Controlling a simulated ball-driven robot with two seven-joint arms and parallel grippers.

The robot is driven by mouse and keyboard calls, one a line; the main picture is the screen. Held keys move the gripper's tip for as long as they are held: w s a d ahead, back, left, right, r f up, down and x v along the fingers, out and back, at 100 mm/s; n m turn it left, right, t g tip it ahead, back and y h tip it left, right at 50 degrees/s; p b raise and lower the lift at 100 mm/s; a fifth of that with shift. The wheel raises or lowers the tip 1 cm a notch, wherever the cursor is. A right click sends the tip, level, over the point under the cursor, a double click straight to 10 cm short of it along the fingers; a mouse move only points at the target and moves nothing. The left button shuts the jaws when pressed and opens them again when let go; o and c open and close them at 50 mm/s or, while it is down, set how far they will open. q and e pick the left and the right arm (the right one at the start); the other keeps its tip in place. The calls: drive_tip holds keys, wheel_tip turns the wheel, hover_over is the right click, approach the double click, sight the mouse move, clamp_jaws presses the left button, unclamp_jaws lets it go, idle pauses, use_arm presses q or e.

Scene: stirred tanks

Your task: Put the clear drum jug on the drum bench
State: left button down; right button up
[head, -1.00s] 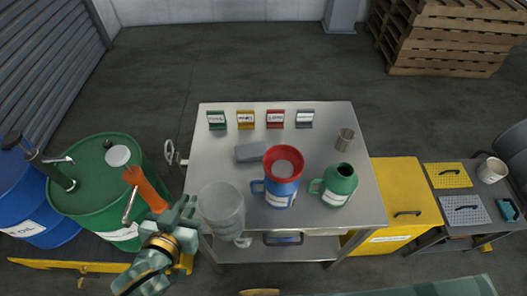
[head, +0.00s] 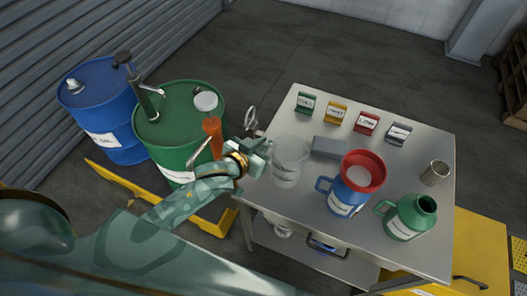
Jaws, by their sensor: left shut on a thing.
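The clear drum jug (head: 290,152) is see-through with faint markings. My left gripper (head: 262,160) is shut on its left side. The jug shows upright over the left front part of the steel drum bench (head: 395,170). I cannot tell whether its base touches the top. A blue jug (head: 341,200) with a red funnel (head: 364,171) stands to its right, and a green jug (head: 405,216) farther right. My right gripper is not in view.
A grey block (head: 328,148) lies close right of the clear jug. Several coloured label stands (head: 336,112) line the back edge. A metal cup (head: 434,173) stands at the right. Green (head: 165,125) and blue (head: 98,95) drums stand left of the bench. The bench's middle back is clear.

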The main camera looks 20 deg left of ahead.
use_arm(q)
drive_tip(key=f, duration=0.1)
drive_tip(key=f+b, duration=0.2)
drive_tip(key=f, duration=0.1)
drive_tip(key=shift+w+a, duration=0.1)
drive_tip(key=shift+w, duration=0.25)
drive_tip(key=shift+r, duration=0.1)
drive_tip(key=c, duration=1.9)
unclamp_jaws()
drive_tip(key=o, duration=0.4)
